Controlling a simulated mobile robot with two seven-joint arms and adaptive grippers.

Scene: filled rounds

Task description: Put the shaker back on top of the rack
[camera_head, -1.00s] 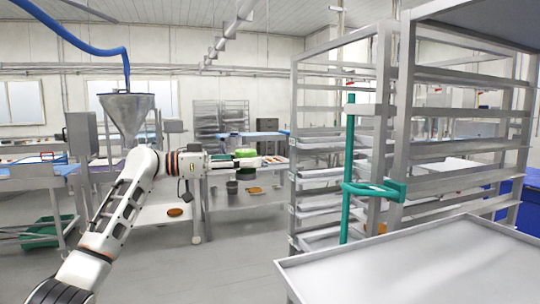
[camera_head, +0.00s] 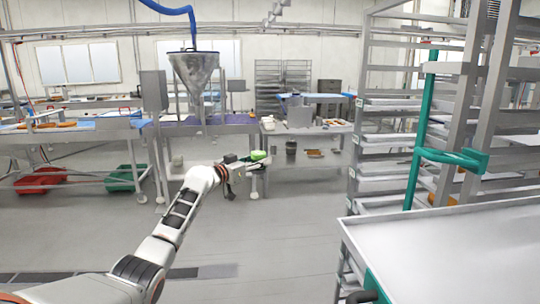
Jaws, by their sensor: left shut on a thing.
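My left arm reaches in from the lower left, and its gripper (camera_head: 257,161) is small and far out in the middle of the view. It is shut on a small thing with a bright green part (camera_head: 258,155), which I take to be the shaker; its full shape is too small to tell. It is held in the air over the floor, in front of the far tables. A tall metal rack (camera_head: 357,130) with several stacked trays stands to the right, apart from the gripper. My right gripper is not in view.
A bare metal table (camera_head: 450,250) fills the lower right. A teal post with a handle (camera_head: 420,130) stands by the racks. A funnel machine (camera_head: 196,72), worktables (camera_head: 75,133), a red crate (camera_head: 40,180) and a green crate (camera_head: 125,178) stand farther back. Open floor lies mid-left.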

